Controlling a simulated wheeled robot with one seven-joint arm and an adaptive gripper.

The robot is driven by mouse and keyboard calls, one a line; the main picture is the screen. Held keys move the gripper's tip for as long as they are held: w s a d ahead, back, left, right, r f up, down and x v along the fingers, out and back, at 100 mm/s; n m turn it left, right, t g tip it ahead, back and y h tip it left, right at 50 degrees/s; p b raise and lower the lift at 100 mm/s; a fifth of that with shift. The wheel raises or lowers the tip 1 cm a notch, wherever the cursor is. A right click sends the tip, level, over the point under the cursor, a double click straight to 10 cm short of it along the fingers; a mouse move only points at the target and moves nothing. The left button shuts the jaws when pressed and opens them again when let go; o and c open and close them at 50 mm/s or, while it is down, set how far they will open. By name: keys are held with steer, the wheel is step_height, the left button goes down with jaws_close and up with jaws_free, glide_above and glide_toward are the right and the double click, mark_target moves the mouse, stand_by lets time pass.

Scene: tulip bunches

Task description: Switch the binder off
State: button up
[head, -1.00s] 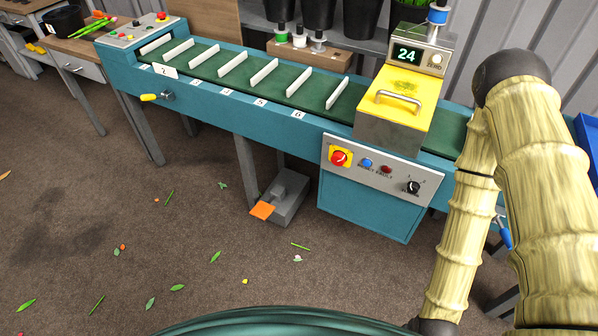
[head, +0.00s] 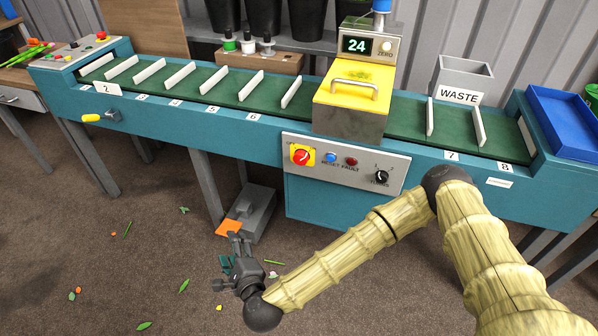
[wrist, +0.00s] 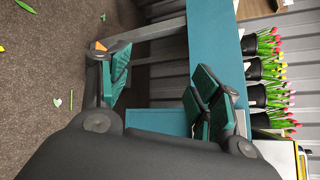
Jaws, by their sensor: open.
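The binder is the teal machine (head: 258,138) with a yellow hood (head: 350,95) over its belt and a display reading 24. Its grey front panel (head: 340,173) carries a red rotary switch (head: 302,157) on a yellow plate, a blue reset button (head: 331,158), a red fault lamp (head: 351,162) and a black knob (head: 382,177). My gripper (head: 232,254) is low, left of and below the panel, in front of the foot pedal, apart from the switch. In the wrist view my gripper (wrist: 152,68) has its fingers spread with nothing between them. The panel controls are not visible there.
An orange-topped foot pedal (head: 229,228) stands on the floor behind my gripper. A blue tray (head: 565,122) sits at the right end, and a grey waste bin (head: 463,75) stands behind the belt. Black flower buckets (wrist: 264,95) show in the wrist view. Leaf scraps litter the open floor.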

steer(key=w+d+r+m+t+h+b, duration=0.1)
steer(key=w+d+r+m+t+h, duration=0.15)
steer(key=w+m, duration=0.3)
steer(key=w+d+r+m+t+h+b, duration=0.2)
steer(key=w+d+m+h, duration=0.15)
steer(key=w+m, duration=0.2)
steer(key=m+h+b, duration=0.1)
steer(key=m+h, duration=0.6)
steer(key=m, duration=0.1)
glide_toward(300, 162)
steer(key=shift+g, duration=0.25)
steer(key=x, duration=0.9)
steer(key=shift+w+r, duration=0.15)
steer(key=shift+r, duration=0.15)
steer(key=shift+n, duration=0.3)
steer(key=c, duration=1)
